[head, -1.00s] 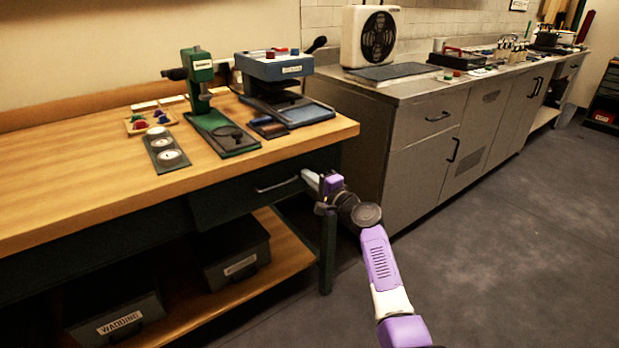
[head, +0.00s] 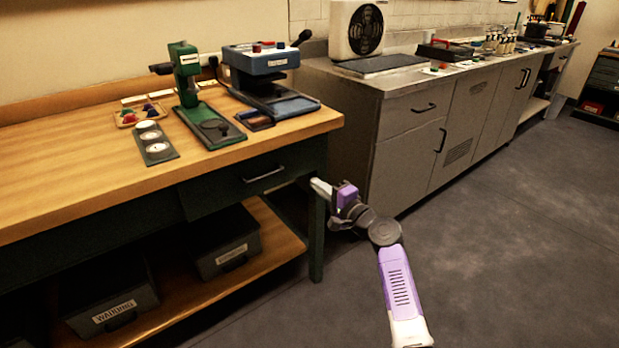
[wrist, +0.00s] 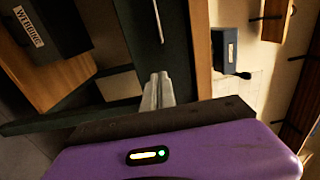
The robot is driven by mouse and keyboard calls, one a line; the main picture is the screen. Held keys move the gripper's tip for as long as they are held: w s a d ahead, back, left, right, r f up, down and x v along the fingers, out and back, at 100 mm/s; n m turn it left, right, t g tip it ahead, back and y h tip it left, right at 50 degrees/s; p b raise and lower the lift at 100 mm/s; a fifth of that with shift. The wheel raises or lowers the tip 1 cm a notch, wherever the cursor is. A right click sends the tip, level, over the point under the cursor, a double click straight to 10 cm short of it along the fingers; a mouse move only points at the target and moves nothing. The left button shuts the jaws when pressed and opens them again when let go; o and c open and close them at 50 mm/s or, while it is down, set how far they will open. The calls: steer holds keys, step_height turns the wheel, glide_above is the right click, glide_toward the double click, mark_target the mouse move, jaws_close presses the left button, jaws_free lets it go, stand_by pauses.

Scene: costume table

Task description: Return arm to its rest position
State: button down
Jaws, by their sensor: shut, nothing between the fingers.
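My gripper (head: 321,188) is at the end of my purple and white arm, in front of the right end of the wooden workbench (head: 70,160). In the wrist view its two pale fingers (wrist: 158,92) lie together, shut and empty. In the head view the fingertips point left, close to the bench's front right leg and drawer edge; I cannot tell whether they touch. The arm comes in from the bottom right over open floor.
The bench drawer (head: 250,176) is closed. A green press (head: 186,75) and a blue machine (head: 262,62) stand on the bench, with grey bins (head: 226,243) on the shelf below. Grey cabinets (head: 405,160) stand behind my arm. The floor (head: 510,230) at right is clear.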

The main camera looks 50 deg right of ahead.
steer(key=shift+v, duration=1.15)
